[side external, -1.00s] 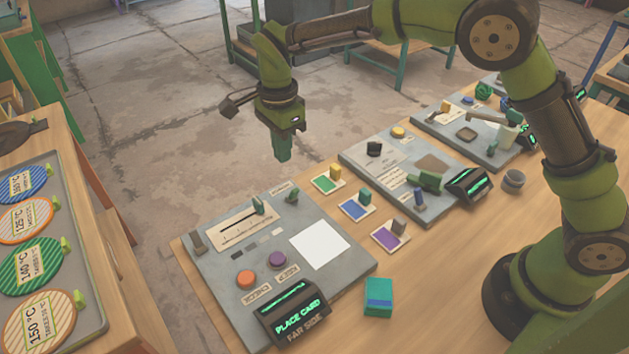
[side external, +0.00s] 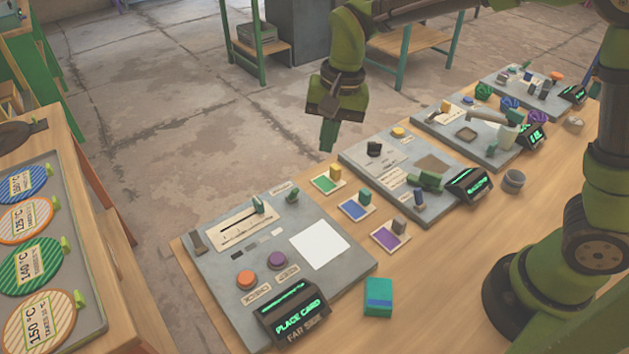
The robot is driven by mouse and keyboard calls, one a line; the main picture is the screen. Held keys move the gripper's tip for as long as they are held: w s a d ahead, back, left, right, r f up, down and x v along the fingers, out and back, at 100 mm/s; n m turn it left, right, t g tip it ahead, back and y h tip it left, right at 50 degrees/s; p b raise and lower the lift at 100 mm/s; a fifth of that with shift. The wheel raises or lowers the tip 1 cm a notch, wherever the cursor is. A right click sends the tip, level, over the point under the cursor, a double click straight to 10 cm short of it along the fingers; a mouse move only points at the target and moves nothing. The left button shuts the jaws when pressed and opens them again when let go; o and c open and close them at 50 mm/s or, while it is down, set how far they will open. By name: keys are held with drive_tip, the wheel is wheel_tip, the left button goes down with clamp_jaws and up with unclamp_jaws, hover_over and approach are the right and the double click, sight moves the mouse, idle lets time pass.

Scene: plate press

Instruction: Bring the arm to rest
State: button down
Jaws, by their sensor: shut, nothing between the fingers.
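My gripper (side external: 327,146) is at the top centre of the side external view, with its fingers pointing down. It is shut with nothing between the fingers. It hangs in the air, apart from everything, and in the picture it lies above the green card and left of the middle grey panel (side external: 355,160). My arm reaches in from the right side of the view.
A near grey panel (side external: 215,285) has a white square, two buttons and a "PLACE CARD" display (side external: 297,312). Coloured cards with small blocks and a teal box (side external: 378,297) lie on the wooden table (side external: 440,270). A tray (side external: 95,335) of temperature-marked discs stands at left.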

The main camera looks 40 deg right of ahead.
drive_tip(key=s+d+r+n+t, duration=0.2)
drive_tip(key=s+d+r+t, duration=0.1)
drive_tip(key=s, duration=0.5)
drive_tip(key=s+d+r+n+t, duration=0.2)
drive_tip(key=s+d+r+t, duration=0.1)
drive_tip(key=s+d+r, duration=0.2)
drive_tip(key=s+d, duration=0.2)
drive_tip(key=s, duration=0.1)
drive_tip(key=shift+s+d+y, duration=0.3)
drive_tip(key=shift+s, duration=0.1)
